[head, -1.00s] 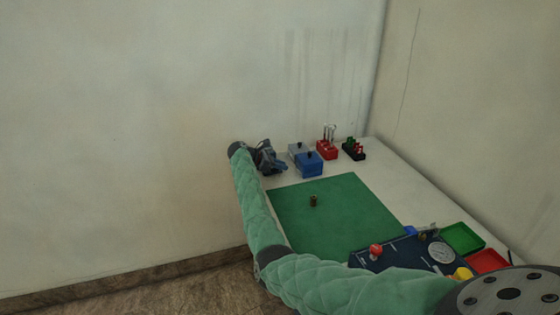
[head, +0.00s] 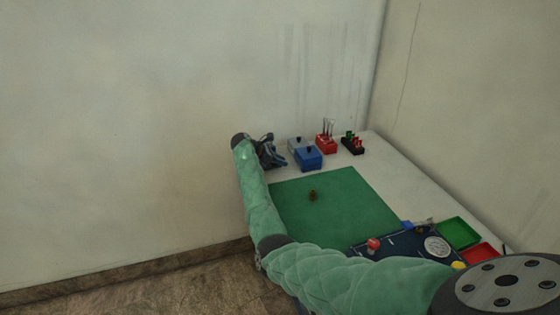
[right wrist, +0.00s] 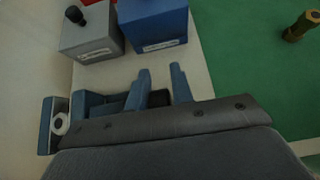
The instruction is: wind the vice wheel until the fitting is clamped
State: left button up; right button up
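The blue vice (head: 277,157) stands at the left back of the white table, partly hidden by my right arm's end. In the right wrist view, blue vice parts (right wrist: 90,104) lie just beyond my palm, with a pale ring-shaped piece (right wrist: 60,124) at their left end. I cannot make out the wheel clearly. My right gripper (head: 262,150) is at the vice; in the right wrist view its fingers (right wrist: 162,75) stand apart, with pale tabletop between the tips. Whether they touch the vice is unclear. A small brass fitting (head: 312,195) stands on the green mat, apart from the gripper. My left gripper is out of view.
A grey box (right wrist: 90,38) and a blue box (head: 308,158) stand beside the vice. A red holder (head: 326,145) and a black rack (head: 352,146) are further right. A dark blue panel (head: 395,245) and green tray (head: 458,232) are at front right. The green mat (head: 350,215) is mostly clear.

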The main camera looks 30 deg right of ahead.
jog(key=shift+s, duration=0.1)
